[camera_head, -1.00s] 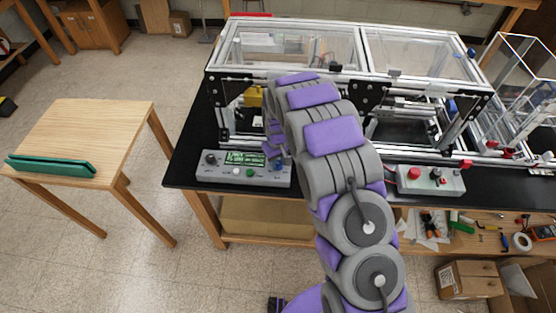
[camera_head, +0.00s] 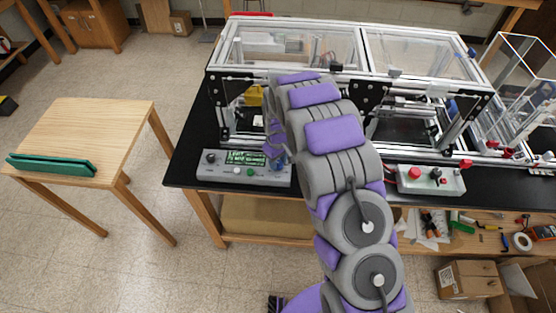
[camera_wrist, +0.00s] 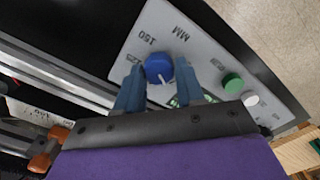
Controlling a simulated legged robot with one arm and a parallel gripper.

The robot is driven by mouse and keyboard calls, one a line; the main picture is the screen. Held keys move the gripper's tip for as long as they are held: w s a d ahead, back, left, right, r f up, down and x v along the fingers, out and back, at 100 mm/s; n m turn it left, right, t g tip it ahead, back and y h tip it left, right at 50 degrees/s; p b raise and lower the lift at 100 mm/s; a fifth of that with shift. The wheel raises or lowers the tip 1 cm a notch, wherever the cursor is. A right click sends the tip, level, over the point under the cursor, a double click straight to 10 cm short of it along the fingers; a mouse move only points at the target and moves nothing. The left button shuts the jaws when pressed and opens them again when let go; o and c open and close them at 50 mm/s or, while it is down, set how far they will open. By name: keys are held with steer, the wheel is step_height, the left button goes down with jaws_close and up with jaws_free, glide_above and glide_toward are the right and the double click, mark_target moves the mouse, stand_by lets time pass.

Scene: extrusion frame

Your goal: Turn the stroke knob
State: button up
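The stroke knob (camera_wrist: 159,68) is a round blue knob with a white pointer line, on a grey control box (camera_wrist: 205,58). Printed near it are "MM", "150" and "125". My gripper (camera_wrist: 158,72) has one blue finger on each side of the knob. The fingers are spread about one knob width, and I cannot tell whether they touch it. In the head view my gripper (camera_head: 276,152) is over the right end of the box (camera_head: 222,172). The knob is mostly hidden there behind the gripper.
A green button (camera_wrist: 232,82) and a white button (camera_wrist: 250,98) are on the box near the right finger. The framed machine (camera_head: 340,70) stands behind. A second control box (camera_head: 430,180) is to the right. A wooden table (camera_head: 90,130) stands at left.

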steer(key=o, duration=0.3)
steer(key=shift+o, duration=0.2)
step_height(320, 180, up, 17)
stand_by(0.4)
steer(key=shift+a+r, duration=0.1)
stand_by(0.4)
